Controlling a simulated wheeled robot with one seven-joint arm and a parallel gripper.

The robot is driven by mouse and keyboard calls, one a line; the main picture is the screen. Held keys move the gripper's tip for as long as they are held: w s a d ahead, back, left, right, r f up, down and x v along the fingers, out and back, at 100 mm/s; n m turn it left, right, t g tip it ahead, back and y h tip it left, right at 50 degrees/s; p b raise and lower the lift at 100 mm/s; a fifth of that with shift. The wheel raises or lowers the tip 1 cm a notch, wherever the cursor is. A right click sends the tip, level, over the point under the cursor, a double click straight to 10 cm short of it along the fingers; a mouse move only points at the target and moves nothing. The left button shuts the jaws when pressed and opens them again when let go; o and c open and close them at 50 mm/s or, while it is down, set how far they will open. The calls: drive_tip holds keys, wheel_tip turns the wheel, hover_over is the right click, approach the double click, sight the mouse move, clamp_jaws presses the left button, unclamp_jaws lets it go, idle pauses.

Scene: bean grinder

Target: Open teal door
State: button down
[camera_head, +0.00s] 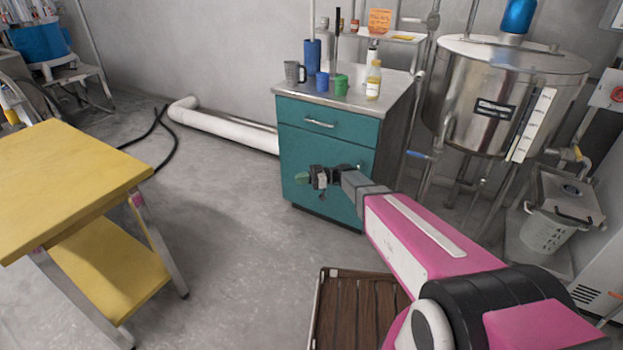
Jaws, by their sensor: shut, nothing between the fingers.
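The teal cabinet has a drawer (345,128) with a silver handle (319,123) at the top and a flat teal door (300,150) below it. The door looks closed, flush with the cabinet front. My pink arm reaches in from the lower right, and my gripper (302,177) is in front of the middle of the door. The gripper and wrist cover part of the door, and no door handle shows clearly. I cannot tell whether the gripper touches the door.
Cups and bottles (373,80) stand on the cabinet's metal top. A steel tank (470,90) is close on the right. A yellow table (70,180) stands at left, and a wooden slatted platform (350,310) lies in front.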

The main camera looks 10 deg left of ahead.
drive_tip(key=shift+s+a, duration=0.15)
drive_tip(key=shift+a, duration=0.3)
idle(1.5)
